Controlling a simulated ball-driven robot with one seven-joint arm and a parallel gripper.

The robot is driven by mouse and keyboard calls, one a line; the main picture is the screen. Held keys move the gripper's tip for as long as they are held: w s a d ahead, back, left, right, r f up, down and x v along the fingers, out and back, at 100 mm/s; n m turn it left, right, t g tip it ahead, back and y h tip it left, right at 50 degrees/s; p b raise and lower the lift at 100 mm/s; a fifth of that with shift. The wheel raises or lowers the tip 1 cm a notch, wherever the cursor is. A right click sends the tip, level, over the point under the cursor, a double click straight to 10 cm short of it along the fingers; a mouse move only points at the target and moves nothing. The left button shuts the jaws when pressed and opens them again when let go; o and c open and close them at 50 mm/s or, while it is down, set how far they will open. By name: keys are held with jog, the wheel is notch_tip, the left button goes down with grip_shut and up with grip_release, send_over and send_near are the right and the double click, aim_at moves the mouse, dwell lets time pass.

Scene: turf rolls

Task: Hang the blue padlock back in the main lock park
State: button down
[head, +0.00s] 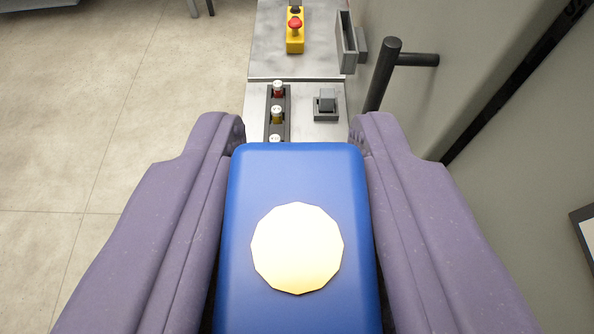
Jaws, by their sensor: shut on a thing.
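The blue padlock (300,175) fills the lower middle of the head view. It is a rounded blue block with a pale yellow disc on the face toward me. My gripper (300,135) has two purple fingers, one pressed along each side of the padlock, and is shut on it. The padlock's far end and any shackle are hidden from this angle. I cannot make out a place marked as the main lock park.
A metal worktop (297,55) lies ahead, with a yellow box bearing a red button (295,28), a dark strip with several coloured knobs (277,110) and a grey switch (326,102). A dark bar handle (384,72) juts from the wall at right. Open floor (100,130) lies left.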

jog(key=shift+s+f+b, duration=0.1)
jog(key=shift+f+b, duration=0.35)
jog(key=shift+b, duration=0.2)
notch_tip(320, 180, down, 5)
jog(key=b, duration=0.5)
jog(key=shift+r+b, duration=0.1)
jog(key=shift+b, duration=1.25)
dwell(0.8)
jog(key=shift+f+b, duration=2.55)
jog(key=shift+b, duration=0.1)
jog(key=c, duration=0.7)
grip_release()
jog(key=shift+s, duration=0.1)
